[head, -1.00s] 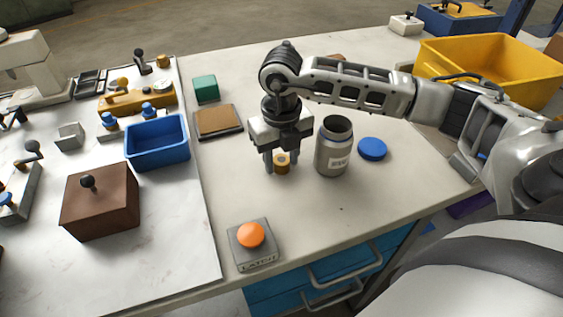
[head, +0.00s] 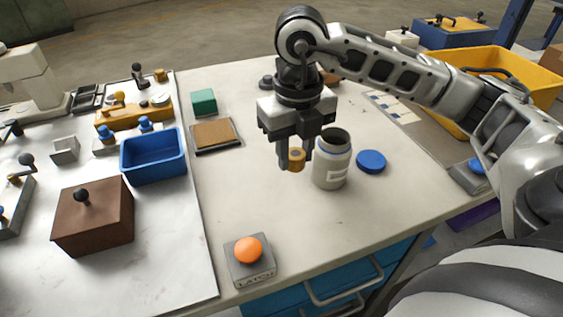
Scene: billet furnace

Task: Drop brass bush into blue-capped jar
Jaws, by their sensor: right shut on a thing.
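The brass bush (head: 296,159) is a short golden ring with a hole in its top. My right gripper (head: 296,160) points down and is shut on it, with a finger on either side. The bush looks held above the table, just left of the jar. My left gripper is out of view.
An orange button on a grey base (head: 249,252) stands near the front edge. A brown pad (head: 215,136), a green block (head: 204,101) and a blue bin (head: 153,158) are left. A yellow crate (head: 520,75) is at the back right. The table in front of the jar is clear.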

